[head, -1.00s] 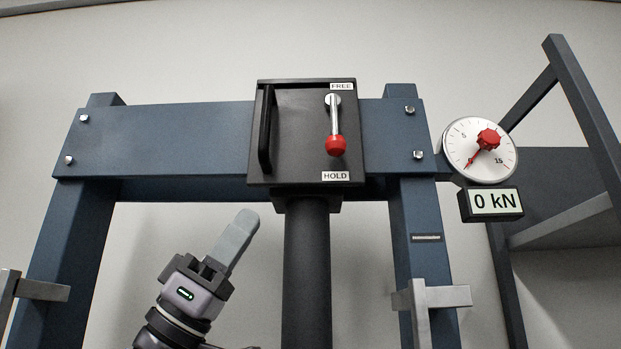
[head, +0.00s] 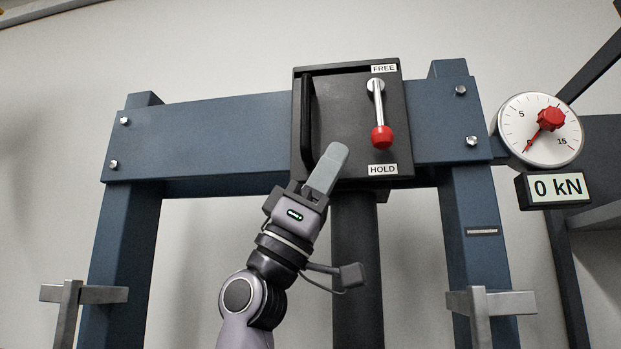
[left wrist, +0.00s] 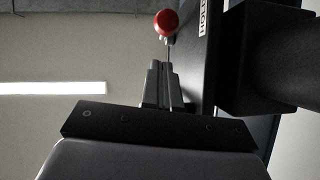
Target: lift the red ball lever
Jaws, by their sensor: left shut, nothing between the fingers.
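The red ball lever (head: 381,137) is on the front of a black box (head: 345,110) on the press crossbeam. Its silver rod hangs down from a pivot near the FREE label, with the red ball just above the HOLD label. My left gripper (head: 335,153) is shut and empty, with its fingertips in front of the box's lower part, left of and slightly below the ball. In the left wrist view the red ball (left wrist: 166,21) shows beyond the shut fingertips (left wrist: 158,66), apart from them in the picture. My right gripper is not in view.
A black vertical handle (head: 306,125) stands on the box's left side. A blue frame (head: 210,145) holds the box, with a dark column (head: 356,260) below it. A round gauge (head: 540,130) and a display reading 0 kN (head: 553,188) are at the right.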

